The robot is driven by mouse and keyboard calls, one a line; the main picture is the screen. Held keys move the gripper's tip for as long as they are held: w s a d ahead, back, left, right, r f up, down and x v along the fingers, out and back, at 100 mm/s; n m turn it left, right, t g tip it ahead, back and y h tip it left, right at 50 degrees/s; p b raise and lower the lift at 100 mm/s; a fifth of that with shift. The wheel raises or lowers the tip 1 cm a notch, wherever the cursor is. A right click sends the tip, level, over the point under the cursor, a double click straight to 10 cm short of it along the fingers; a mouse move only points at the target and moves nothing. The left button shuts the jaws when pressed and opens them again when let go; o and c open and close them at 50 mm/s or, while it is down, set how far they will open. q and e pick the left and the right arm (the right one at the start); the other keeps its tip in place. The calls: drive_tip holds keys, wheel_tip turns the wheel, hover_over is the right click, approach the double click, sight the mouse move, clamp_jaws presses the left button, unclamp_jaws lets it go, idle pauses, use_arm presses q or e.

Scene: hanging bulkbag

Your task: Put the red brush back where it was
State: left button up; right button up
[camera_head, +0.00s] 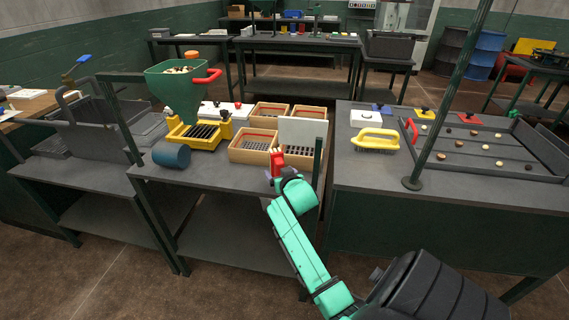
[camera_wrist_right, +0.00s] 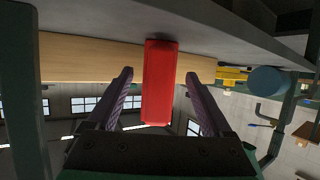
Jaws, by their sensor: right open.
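The red brush (camera_head: 277,160) stands upright at the front right of the left grey table, by the wooden boxes. In the right wrist view it shows as a plain red block (camera_wrist_right: 160,82) in front of a pale wooden strip; no bristles show there. My right gripper (camera_wrist_right: 160,90) is open, with a finger on each side of the red block and a visible gap on both sides. In the head view my right gripper (camera_head: 280,174) is at the table's front edge, partly hidden behind its own wrist. My left gripper is not in view.
Wooden boxes (camera_head: 250,148) and a white panel (camera_head: 302,132) stand behind the brush. A dark green post (camera_head: 318,160) rises just right of my gripper. A blue cylinder (camera_head: 171,154) and a green hopper (camera_head: 178,90) are to the left. A yellow brush (camera_head: 376,139) lies on the right table.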

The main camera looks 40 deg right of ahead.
drive_tip(key=v, duration=1)
drive_tip(key=shift+r, duration=0.15)
